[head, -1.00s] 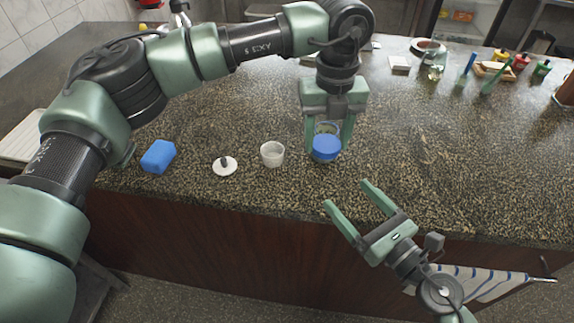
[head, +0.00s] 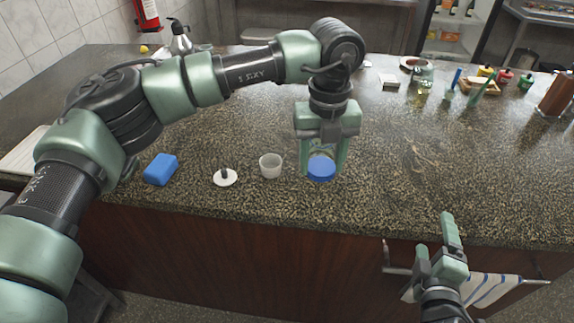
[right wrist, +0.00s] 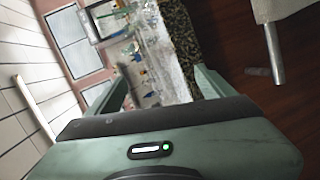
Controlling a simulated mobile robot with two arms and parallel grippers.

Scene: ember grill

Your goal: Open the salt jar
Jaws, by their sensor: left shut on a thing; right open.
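A jar with a blue lid (head: 321,170) stands upright near the front of the counter in the head view. My left gripper (head: 320,159) comes down from above and is shut on the jar, one finger on each side. The blue lid is on the jar, and most of its body is hidden by the lid and the fingers. My right gripper (head: 437,236) is open and empty, in front of the counter's front edge at the lower right. Its spread fingers also show in the right wrist view (right wrist: 156,88).
A small whitish cup (head: 270,167), a white disc with a dark knob (head: 225,178) and a blue block (head: 161,169) stand left of the jar. A striped towel (head: 490,290) hangs on a rail below the counter edge. The counter (head: 400,190) right of the jar is clear.

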